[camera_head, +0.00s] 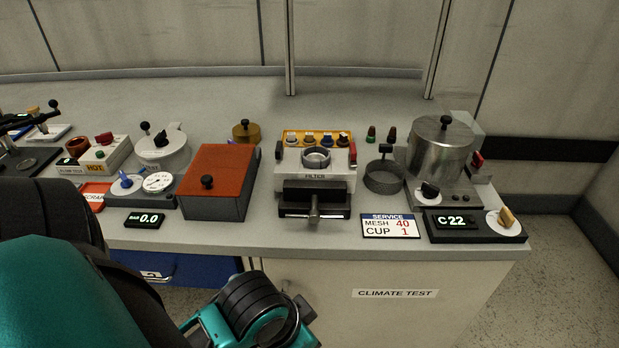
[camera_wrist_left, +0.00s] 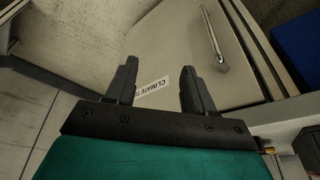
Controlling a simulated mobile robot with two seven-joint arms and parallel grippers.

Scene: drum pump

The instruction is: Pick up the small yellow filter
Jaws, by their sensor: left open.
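A yellow rack (camera_head: 289,133) stands at the back of the FILTER station (camera_head: 345,180) in the head view. Several small knobbed pieces stand in a row in it. The leftmost piece (camera_head: 293,140) looks tan-yellow, but they are too small to tell for sure which is the yellow filter. My left gripper (camera_wrist_left: 154,84) is open and empty in the left wrist view, in front of the cabinet front and its CLIMATE TEST label. In the head view its wrist is low, in front of the counter and below its edge. My right gripper is not in view.
A red-lidded box (camera_head: 215,172) stands left of the station. A mesh cup (camera_head: 383,178), a steel pot (camera_head: 440,148) and a SERVICE sign (camera_head: 390,226) are on its right. Two small dark bottles (camera_head: 371,134) stand behind the mesh cup. The counter's front edge (camera_head: 300,248) lies above my left wrist.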

